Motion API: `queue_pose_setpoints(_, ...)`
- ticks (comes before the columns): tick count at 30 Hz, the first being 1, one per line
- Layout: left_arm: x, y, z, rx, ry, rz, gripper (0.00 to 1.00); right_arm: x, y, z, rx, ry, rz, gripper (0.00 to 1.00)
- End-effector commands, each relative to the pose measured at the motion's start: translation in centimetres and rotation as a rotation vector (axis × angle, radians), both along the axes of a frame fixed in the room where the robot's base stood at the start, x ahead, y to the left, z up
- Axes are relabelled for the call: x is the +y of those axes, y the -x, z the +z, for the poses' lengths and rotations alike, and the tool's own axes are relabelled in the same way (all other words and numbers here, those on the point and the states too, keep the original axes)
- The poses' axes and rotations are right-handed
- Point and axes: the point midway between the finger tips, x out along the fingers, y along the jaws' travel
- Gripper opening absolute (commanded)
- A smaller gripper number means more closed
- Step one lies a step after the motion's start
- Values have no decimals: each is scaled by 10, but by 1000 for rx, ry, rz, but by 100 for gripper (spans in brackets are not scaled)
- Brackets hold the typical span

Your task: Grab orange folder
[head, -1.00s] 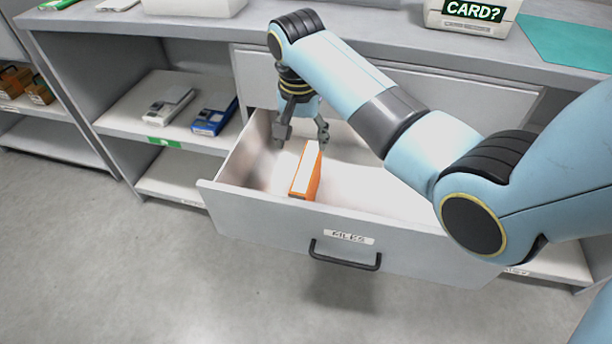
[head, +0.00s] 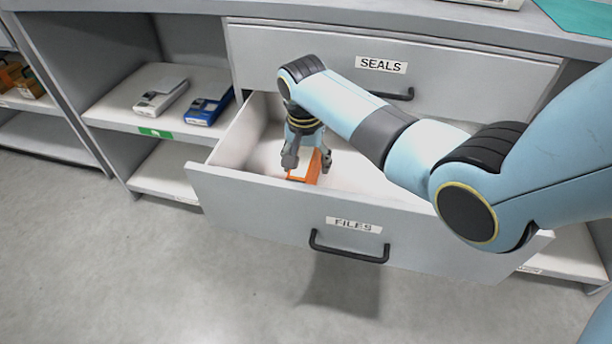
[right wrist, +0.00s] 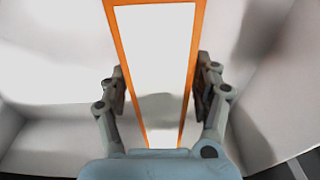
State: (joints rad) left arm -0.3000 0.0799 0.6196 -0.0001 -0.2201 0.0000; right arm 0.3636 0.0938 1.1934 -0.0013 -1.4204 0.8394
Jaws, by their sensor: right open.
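The orange folder (head: 306,167) with a white top stands inside the open drawer labelled FILES (head: 290,203), partly hidden by my right gripper (head: 308,163). The right wrist view shows the folder (right wrist: 119,45) running between the two open fingers of my right gripper (right wrist: 160,90). One finger is at each side of the folder, close to it; I cannot tell whether they touch it. My left gripper is not in view.
The closed SEALS drawer (head: 300,52) is above the open one. A shelf (head: 110,110) at left holds a grey-white item (head: 160,97) and a blue one (head: 208,110). The drawer's right part is empty where visible. The floor in front is clear.

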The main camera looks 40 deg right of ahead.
Motion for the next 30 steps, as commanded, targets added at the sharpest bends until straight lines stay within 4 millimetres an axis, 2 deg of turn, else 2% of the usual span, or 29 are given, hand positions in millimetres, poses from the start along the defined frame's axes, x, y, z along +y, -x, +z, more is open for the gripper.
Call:
queue_pose_setpoints(2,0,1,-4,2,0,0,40,0,-1,-7,-1,-1,0,65)
queue_pose_setpoints(9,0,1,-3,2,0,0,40,0,-1,-7,-3,-1,0,65)
queue_pose_setpoints(24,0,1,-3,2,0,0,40,0,-1,-7,-2,-1,0,0)
queue_pose_setpoints(30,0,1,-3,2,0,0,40,0,-2,-7,-3,-1,0,0)
